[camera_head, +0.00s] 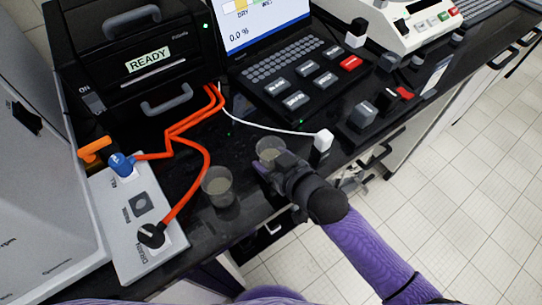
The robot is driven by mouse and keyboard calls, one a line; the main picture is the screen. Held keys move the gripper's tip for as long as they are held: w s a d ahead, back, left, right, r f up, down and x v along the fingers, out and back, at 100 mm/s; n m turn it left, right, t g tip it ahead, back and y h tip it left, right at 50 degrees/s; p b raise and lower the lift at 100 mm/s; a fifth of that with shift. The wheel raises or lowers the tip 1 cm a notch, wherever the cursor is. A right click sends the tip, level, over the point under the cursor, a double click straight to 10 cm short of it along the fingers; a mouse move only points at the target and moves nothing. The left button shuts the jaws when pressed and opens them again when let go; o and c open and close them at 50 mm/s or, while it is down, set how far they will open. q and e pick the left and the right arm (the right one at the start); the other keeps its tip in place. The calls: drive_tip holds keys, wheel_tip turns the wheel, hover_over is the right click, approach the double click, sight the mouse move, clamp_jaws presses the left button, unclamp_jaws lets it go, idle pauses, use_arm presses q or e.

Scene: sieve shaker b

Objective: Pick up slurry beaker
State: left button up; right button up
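Two small clear beakers with greyish contents stand near the front edge of the black bench. One beaker (218,189) stands free to the left. The other beaker (269,147) is at the fingers of my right gripper (267,162), which reaches in from the lower right. The gripper hides this beaker's lower part. I cannot tell whether the fingers are closed on it or just beside it. Which beaker is the slurry one does not show clearly. My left gripper is not in view.
Orange cables (190,130) run to a grey control box (140,215). A white plug (323,140) and a keypad console (300,75) are close to the right.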

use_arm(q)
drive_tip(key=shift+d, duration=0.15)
use_arm(e)
drive_tip(key=c, duration=0.4)
drive_tip(key=shift+c, duration=0.2)
